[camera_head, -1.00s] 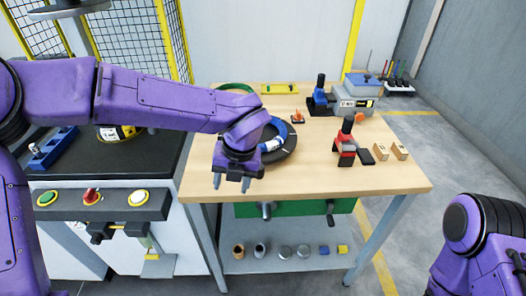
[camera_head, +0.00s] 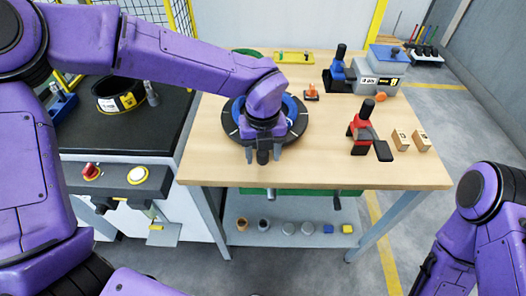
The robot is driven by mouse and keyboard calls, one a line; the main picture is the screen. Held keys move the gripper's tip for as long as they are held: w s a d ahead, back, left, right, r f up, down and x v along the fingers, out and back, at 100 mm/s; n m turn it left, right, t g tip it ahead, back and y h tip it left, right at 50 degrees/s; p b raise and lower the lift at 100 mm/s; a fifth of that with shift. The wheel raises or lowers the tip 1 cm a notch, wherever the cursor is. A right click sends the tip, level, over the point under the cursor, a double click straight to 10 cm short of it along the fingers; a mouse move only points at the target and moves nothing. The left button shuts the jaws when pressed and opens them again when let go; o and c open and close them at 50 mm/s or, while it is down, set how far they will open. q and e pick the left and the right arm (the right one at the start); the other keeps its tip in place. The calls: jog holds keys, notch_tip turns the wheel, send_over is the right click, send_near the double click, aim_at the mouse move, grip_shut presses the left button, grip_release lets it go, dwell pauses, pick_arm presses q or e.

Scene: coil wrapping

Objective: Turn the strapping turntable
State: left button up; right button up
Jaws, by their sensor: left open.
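The strapping turntable (camera_head: 299,121), a round black disc with white marks and a blue ring inside it, lies on the left half of the wooden bench. My left gripper (camera_head: 263,156) is over its front edge, fingers pointing down, open with nothing visible between them. The gripper and wrist hide the middle and front of the turntable. I cannot tell whether the fingertips touch it. My right arm shows at the lower right, with its fingers out of view.
On the bench (camera_head: 330,172) stand a red clamp tool (camera_head: 360,128), small wooden blocks (camera_head: 401,140), a blue-handled tool (camera_head: 338,68) and an orange piece (camera_head: 311,91). A black-topped cabinet with buttons (camera_head: 137,175) stands left. The bench's front right is clear.

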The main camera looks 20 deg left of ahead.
pick_arm(q)
jog(key=shift+s+f, duration=0.1)
jog(key=shift+f, duration=0.2)
grip_shut()
jog(key=shift+a+r, duration=0.1)
jog(key=shift+a, duration=0.05)
